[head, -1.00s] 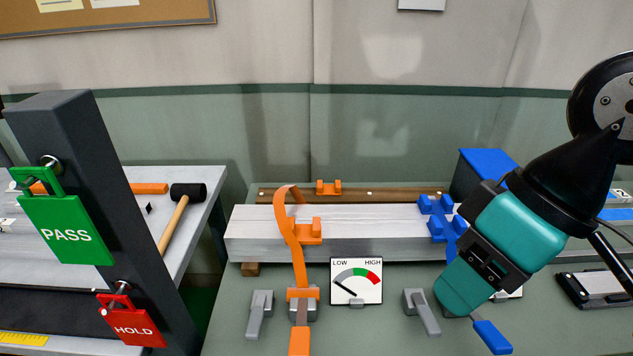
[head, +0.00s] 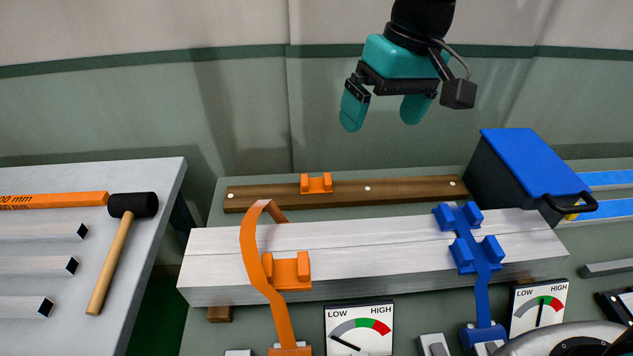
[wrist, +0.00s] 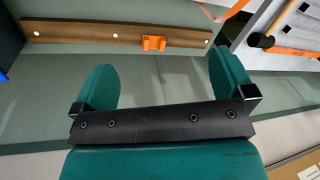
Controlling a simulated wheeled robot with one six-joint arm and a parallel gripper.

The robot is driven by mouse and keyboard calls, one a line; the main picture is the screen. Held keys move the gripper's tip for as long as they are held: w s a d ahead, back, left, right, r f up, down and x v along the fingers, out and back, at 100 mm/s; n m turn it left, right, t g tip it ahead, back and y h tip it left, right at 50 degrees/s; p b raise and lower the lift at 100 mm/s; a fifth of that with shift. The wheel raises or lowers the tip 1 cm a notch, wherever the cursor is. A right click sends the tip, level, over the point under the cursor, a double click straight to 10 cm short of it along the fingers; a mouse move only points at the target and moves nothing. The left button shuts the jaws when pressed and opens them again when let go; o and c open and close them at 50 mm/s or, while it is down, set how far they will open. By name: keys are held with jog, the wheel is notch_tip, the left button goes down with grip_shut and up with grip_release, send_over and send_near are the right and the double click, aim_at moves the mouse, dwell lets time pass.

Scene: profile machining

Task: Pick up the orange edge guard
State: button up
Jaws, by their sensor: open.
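A small orange edge guard (head: 316,183), notched on top, sits on the brown wooden strip (head: 415,187) at the back of the bench. It also shows in the wrist view (wrist: 154,43), beyond the fingertips. A second orange guard (head: 287,270) sits on the near edge of the metal profile (head: 365,262), beside the orange strap (head: 253,248). My gripper (head: 382,112) is open and empty, fingers pointing down. In the head view it appears above and right of the guard on the strip, apart from it. Its teal fingers (wrist: 164,80) are spread wide in the wrist view.
Blue guards (head: 457,214) and a blue strap (head: 482,300) are at the profile's right. A dark bin with a blue lid (head: 535,165) stands at the back right. Gauge cards (head: 359,330) are in front. A mallet (head: 132,206) lies on the left table.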

jog(key=w+a+f+m+h, duration=0.15)
jog(key=w+a+f, duration=0.3)
jog(key=w, duration=0.55)
jog(key=m+p, duration=0.1)
jog(key=m, duration=0.2)
send_over(316, 185)
jog(key=shift+h, duration=0.35)
jog(key=f, duration=1.9)
jog(key=shift+s+a+f, duration=0.1)
jog(key=shift+s+f, duration=0.1)
jog(key=shift+f, duration=0.2)
jog(key=shift+w+f+p, duration=0.2)
jog(key=shift+f+p, duration=0.95)
jog(key=shift+f, duration=1.9)
jog(key=c, duration=0.7)
